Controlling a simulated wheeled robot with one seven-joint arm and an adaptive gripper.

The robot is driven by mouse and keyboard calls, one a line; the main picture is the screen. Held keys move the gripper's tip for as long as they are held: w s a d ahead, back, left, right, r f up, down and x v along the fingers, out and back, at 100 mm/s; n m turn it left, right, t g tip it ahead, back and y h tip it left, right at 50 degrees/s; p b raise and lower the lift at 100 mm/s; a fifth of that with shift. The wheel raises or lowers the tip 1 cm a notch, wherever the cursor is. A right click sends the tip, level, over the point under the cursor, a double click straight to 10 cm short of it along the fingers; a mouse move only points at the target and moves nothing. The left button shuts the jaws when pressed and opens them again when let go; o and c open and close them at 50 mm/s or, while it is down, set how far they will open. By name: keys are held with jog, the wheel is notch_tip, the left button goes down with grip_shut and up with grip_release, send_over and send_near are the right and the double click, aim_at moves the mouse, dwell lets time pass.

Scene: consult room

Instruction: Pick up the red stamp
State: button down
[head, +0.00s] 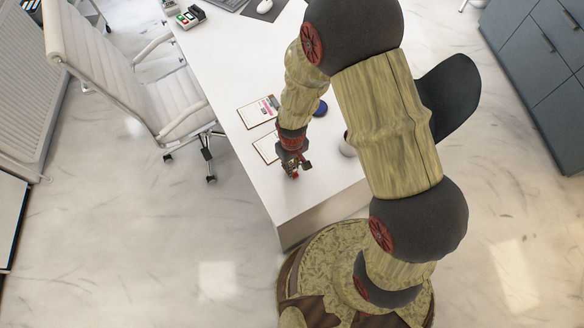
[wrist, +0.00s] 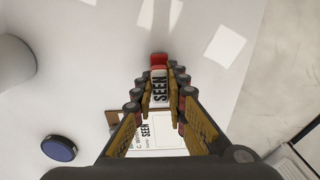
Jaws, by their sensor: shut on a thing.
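The red stamp (wrist: 159,60) has a white side label reading "SEEN" and sits between my gripper's fingers in the wrist view. My gripper (wrist: 160,82) is shut on it, one finger on each side. In the head view my gripper (head: 292,168) is low over the near end of the white desk (head: 235,85). The stamp is too small and covered there to make out clearly. I cannot tell whether it touches the desk top.
Two clipboards with paper, one farther (head: 258,111) and one nearer (head: 264,148), lie beside my arm. A blue round object (wrist: 59,148) and a white cup (wrist: 14,62) stand close by. A white chair (head: 165,95) is left of the desk.

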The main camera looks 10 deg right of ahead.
jog(key=shift+r, duration=0.55)
notch_tip(320, 180, up, 3)
jog(key=shift+f+p, duration=0.2)
jog(key=shift+p, duration=0.35)
jog(key=s+r+p, duration=0.2)
jog(key=s+r, duration=0.7)
jog(key=s, duration=0.5)
jog(key=shift+a+r, duration=0.15)
jog(key=shift+a, duration=0.1)
jog(key=c, duration=2.3)
grip_release()
jog(key=shift+c, duration=1.3)
